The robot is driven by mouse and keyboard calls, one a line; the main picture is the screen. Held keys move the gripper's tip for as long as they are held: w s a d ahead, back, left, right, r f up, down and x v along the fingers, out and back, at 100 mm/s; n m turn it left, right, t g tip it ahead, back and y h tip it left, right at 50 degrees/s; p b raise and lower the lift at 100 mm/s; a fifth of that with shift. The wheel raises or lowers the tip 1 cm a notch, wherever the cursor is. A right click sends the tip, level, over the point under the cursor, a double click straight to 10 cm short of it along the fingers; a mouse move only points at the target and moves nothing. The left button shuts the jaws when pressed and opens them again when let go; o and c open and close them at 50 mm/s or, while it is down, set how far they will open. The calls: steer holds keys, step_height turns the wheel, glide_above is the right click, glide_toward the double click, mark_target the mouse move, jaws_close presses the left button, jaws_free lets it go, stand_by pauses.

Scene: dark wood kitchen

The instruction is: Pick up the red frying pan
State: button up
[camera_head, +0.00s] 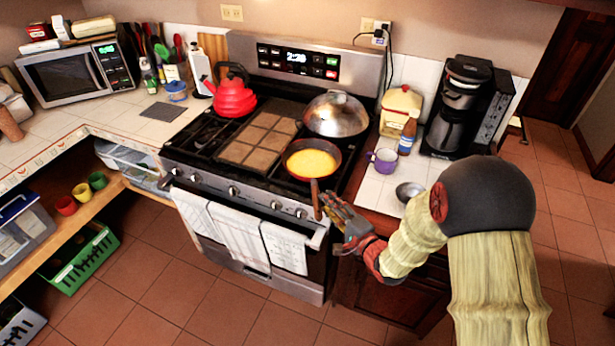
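A frying pan (288,172) with a dark reddish rim sits on the front right of the stove. A yellow filling (311,163) covers its inside. Its brown handle (315,200) points toward me and sticks out past the stove's front edge. My gripper (330,203) is just right of the handle, close to its end. The fingers look small and bunched at this angle, so I cannot tell whether they are open or touch the handle.
A domed metal lid (337,114) stands behind the pan. A red kettle (233,97) is at the back left of the stove. A purple mug (385,160), a metal bowl (408,191) and a coffee maker (461,108) stand on the right counter. Towels (239,232) hang on the oven front.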

mark_target(316, 191)
steer(key=b+x, duration=0.2)
steer(key=x, duration=0.4)
steer(key=shift+w+a+f, duration=0.15)
steer(key=shift+w+a, duration=0.1)
steer(key=shift+a, duration=0.05)
steer(key=shift+w+a, duration=0.15)
steer(key=shift+w, duration=0.2)
steer(key=shift+c, duration=0.3)
steer(key=c, duration=0.7)
jaws_close()
